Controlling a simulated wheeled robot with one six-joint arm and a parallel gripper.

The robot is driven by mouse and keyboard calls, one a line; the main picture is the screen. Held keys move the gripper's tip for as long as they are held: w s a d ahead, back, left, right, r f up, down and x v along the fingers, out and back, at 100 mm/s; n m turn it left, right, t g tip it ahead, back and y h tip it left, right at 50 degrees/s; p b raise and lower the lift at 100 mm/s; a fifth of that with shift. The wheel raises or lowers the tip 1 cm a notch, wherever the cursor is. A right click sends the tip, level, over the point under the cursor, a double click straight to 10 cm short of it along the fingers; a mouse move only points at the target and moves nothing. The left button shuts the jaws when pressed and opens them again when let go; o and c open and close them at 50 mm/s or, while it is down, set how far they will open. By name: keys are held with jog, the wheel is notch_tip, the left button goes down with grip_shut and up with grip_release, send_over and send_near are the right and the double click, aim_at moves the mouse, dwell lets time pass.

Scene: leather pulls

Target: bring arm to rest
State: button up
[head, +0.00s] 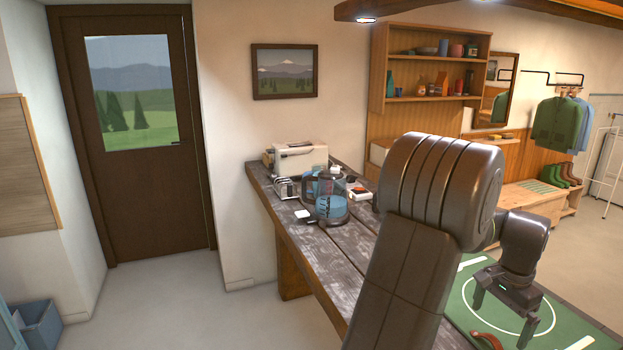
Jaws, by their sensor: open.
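My gripper (503,312) hangs at the lower right of the head view, pointing down over a green mat (568,322) with a white circle on it. Its two fingers are spread apart with nothing between them. A reddish-brown curved piece, perhaps a leather pull (487,340), lies on the mat below and near the left finger, partly cut off by the picture's lower edge. My arm covers much of the table and part of the mat.
The dark wooden table (330,262) carries a glass container (325,197), a cream-coloured machine (299,158) and several small items at its far end. A shelf unit (432,68) hangs on the wall behind. Open floor lies left of the table, before a closed door (150,190).

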aim_at(493, 339)
notch_tip(493, 339, down, 5)
jog(key=shift+f, duration=0.2)
jog(key=a, duration=0.1)
jog(key=w+a, duration=0.1)
jog(key=shift+a+f+b, duration=0.3)
jog(key=shift+w+a, duration=0.2)
jog(key=shift+a, duration=0.15)
